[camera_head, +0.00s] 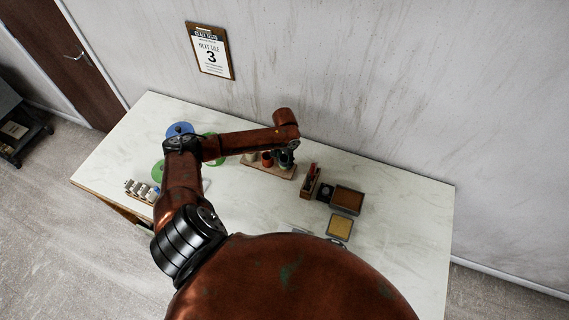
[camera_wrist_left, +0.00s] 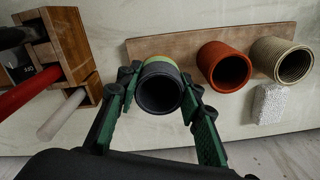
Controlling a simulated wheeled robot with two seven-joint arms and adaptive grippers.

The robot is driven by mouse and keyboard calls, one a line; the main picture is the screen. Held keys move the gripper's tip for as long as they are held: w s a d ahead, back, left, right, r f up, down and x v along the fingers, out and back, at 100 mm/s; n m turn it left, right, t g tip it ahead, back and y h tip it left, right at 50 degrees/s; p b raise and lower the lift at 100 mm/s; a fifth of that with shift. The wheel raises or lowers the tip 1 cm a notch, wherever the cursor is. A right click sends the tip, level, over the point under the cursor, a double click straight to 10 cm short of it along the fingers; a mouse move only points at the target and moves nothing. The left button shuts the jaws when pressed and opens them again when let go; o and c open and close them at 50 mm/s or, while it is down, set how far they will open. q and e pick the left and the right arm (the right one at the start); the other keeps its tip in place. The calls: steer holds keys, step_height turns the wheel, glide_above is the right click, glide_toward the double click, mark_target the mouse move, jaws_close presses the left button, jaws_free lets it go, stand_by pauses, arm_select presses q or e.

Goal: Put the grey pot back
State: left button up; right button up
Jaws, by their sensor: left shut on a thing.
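The grey pot (camera_wrist_left: 158,92) is dark, with its open mouth facing the wrist camera and a pale green band on its far side. My left gripper (camera_wrist_left: 160,100), with green fingers, is shut on it, one finger on each side. In the head view, my left gripper (camera_head: 285,158) is at the right end of the wooden board (camera_head: 270,172). In the wrist view the pot overlaps the left part of the board (camera_wrist_left: 185,43); I cannot tell whether it touches it. An orange-red pot (camera_wrist_left: 224,68) and a beige ribbed pot (camera_wrist_left: 283,62) stand on the board. My right gripper is out of view.
A wooden tool holder (camera_head: 310,182) with red handles is close beside the gripper. A black dish (camera_head: 325,192), brown tray (camera_head: 347,200) and yellowish square (camera_head: 339,228) lie to its right. A white speckled block (camera_wrist_left: 270,104) lies by the beige pot. The table's right end is clear.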

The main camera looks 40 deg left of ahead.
arm_select(q)
steer(key=shift+f, duration=1.05)
steer(key=shift+f, duration=0.15)
steer(key=o, duration=1.2)
step_height(320, 180, up, 12)
steer(key=shift+r+b, duration=0.2)
steer(key=shift+b, duration=0.15)
